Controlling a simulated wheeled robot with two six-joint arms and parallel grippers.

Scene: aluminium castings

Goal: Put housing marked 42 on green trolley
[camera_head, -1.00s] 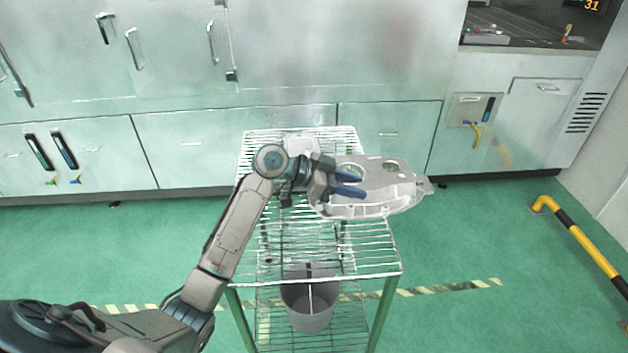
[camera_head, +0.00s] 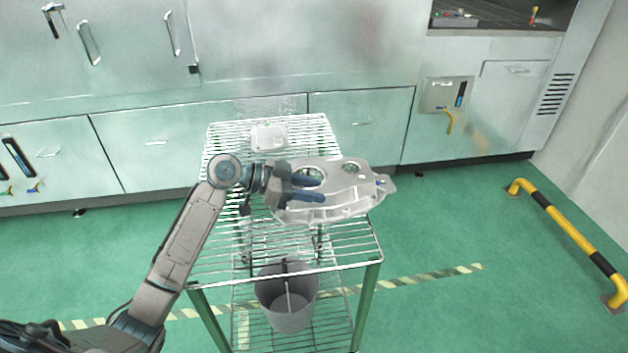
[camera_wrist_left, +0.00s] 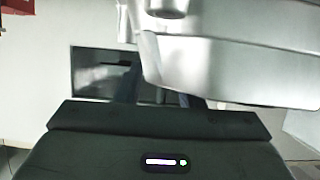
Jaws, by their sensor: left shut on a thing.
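My left gripper (camera_head: 304,187) is shut on a flat silver cast housing (camera_head: 336,203) with round holes. The housing is over the top shelf of the green-legged wire trolley (camera_head: 340,252), its right end sticking out past the trolley's right side. I cannot tell whether it touches the shelf. No number can be read on it. In the left wrist view the housing (camera_wrist_left: 235,70) fills the upper right, close above the gripper body, and the fingers are mostly hidden behind it. My right gripper is not in view.
A small whitish casting (camera_head: 268,137) lies at the back of the top shelf. A grey bin (camera_head: 287,300) stands on the lower shelf. Metal cabinets (camera_head: 250,105) close off the back. A yellow-black rail (camera_head: 565,235) is at the right. The front of the top shelf is bare.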

